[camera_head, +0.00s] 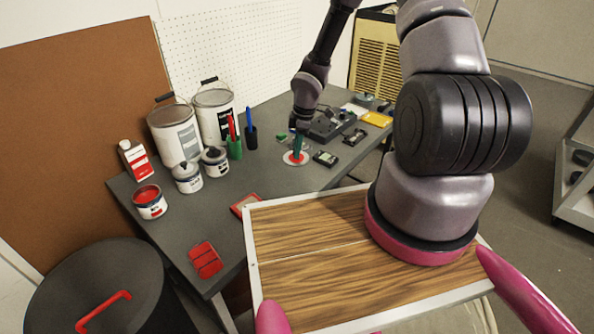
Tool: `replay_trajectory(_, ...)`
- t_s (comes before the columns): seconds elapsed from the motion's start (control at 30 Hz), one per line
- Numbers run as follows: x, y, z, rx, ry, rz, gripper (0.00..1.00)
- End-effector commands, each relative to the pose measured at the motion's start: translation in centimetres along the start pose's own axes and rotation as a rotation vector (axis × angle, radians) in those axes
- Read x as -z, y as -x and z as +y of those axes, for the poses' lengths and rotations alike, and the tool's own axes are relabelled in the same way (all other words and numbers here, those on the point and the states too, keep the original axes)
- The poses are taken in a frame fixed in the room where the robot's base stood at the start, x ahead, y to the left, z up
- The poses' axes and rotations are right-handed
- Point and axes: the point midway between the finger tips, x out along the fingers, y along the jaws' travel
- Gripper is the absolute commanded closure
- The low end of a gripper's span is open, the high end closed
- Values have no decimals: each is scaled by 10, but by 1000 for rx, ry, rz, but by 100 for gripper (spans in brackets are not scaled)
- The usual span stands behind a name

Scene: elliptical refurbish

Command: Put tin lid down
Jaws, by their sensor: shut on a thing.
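The tin lid (289,160) looks like a small pale disc with a red middle, low over or on the grey workbench (240,186). My gripper (297,154) points down from above, its greenish fingers shut on the lid. The fingers hide part of the lid. I cannot tell whether the lid touches the bench top. An open paint tin (150,203) with red inside stands at the bench's left side, well apart from my gripper.
Two small lidded tins (187,178) (215,162), large pails (175,133) (214,115) and a green pen cup (234,148) stand left of the gripper. Bare bench lies in front.

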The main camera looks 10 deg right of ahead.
Motion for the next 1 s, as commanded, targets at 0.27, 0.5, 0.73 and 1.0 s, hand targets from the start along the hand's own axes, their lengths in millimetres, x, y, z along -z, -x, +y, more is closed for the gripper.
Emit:
replay_trajectory(0.27,-5,-35,0,-1,-3,-1,100)
replay_trajectory(0.5,-10,-65,-1,1,-4,-1,100)
replay_trajectory(0.73,-11,-71,0,-1,-5,0,100)
replay_trajectory(1.0,-12,-74,0,-1,-5,0,45)
